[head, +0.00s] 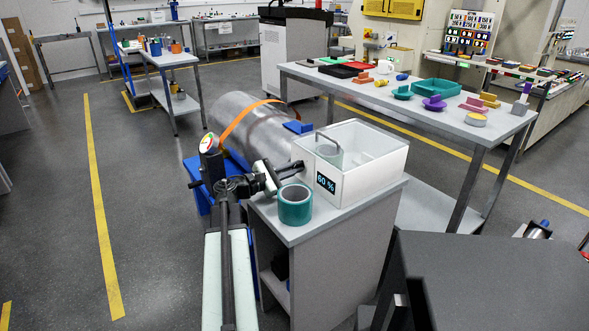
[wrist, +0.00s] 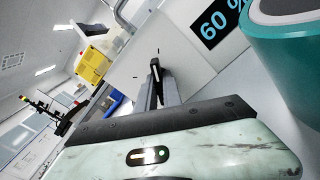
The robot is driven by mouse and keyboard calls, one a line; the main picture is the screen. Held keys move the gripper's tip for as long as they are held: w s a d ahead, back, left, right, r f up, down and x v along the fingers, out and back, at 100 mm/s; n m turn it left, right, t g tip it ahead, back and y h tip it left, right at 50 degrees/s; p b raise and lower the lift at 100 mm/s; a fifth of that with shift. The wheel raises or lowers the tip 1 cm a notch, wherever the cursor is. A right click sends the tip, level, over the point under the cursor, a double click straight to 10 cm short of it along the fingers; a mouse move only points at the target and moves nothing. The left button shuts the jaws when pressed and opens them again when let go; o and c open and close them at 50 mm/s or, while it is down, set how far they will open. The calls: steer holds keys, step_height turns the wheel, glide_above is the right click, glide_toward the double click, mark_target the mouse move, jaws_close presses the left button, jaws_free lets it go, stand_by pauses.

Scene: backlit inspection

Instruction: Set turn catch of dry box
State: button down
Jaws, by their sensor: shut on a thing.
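The dry box (head: 372,165) is a white open-topped box with a black "60 %" display on its front, standing on a small grey cabinet. In the wrist view its pale wall (wrist: 187,55) fills the upper middle, with the display at the upper right. My gripper (head: 299,168) reaches the box's left end, left of the display. In the wrist view my gripper (wrist: 156,82) is shut on a small dark piece at the box wall, which looks like the turn catch.
A teal roll (head: 295,205) stands on the cabinet top (head: 318,230) close in front of my gripper; it also shows in the wrist view (wrist: 290,65). A large metal cylinder (head: 250,125) lies behind. A long table (head: 420,105) with coloured parts stands behind right.

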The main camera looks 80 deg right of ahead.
steer(key=shift+m, duration=1.1)
steer(key=c, duration=1.5)
jaws_free()
steer(key=v, duration=0.8)
